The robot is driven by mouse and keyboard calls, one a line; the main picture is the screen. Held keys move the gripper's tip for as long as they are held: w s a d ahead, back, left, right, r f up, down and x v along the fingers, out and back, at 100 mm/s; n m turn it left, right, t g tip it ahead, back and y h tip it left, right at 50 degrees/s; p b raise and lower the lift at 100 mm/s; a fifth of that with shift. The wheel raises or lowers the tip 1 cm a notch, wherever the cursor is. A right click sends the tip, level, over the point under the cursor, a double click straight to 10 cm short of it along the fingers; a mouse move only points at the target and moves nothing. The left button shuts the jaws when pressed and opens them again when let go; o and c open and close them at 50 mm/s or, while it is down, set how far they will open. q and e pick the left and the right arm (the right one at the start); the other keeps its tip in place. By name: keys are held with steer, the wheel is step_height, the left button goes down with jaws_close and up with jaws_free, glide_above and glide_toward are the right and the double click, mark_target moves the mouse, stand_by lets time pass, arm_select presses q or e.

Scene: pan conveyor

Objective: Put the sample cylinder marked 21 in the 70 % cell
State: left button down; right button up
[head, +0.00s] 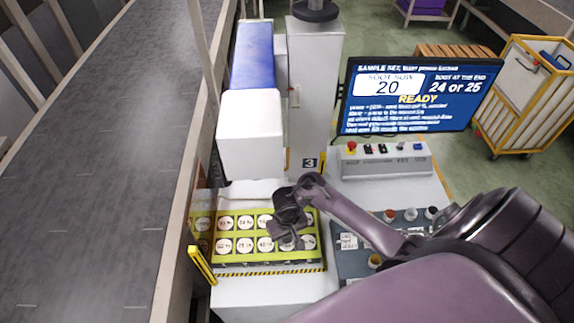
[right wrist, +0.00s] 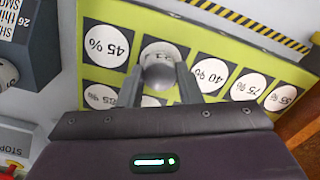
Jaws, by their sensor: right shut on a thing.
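The sample panel (head: 270,267) is yellow-green with two rows of round white cells, each with a percent figure. In the right wrist view the panel (right wrist: 205,25) shows cells reading 45 %, 40 %, 75 % and 55 %; I cannot make out a 70 % cell. My right gripper (head: 290,238) is over the right part of the panel. My left gripper is not in view.
A dark tray (head: 350,268) with several coloured cylinders lies right of the panel, partly behind my right arm. A control box (head: 383,166) with buttons and a screen (head: 420,95) reading 20 and READY stand behind. The conveyor (head: 95,170) runs along the left.

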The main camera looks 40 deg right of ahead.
mark_target(287, 239)
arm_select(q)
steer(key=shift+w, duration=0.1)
arm_select(e)
steer(key=shift+f, duration=0.1)
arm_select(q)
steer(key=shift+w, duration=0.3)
arm_select(e)
steer(key=o, duration=1)
steer(key=r, duration=0.5)
steer(key=shift+w+a+r, duration=0.25)
steer(key=shift+a+r, duration=0.1)
steer(key=shift+r, duration=0.05)
steer(key=shift+w+a+r, duration=0.1)
steer(key=shift+w+r, duration=0.2)
steer(key=shift+r, duration=0.3)
steer(key=shift+s+r, duration=0.25)
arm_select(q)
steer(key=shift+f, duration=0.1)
arm_select(e)
steer(key=shift+s+d+r, duration=0.1)
steer(key=shift+s+d, duration=0.25)
steer(key=shift+d, duration=0.05)
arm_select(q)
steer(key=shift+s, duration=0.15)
arm_select(e)
steer(key=shift+s, duration=0.1)
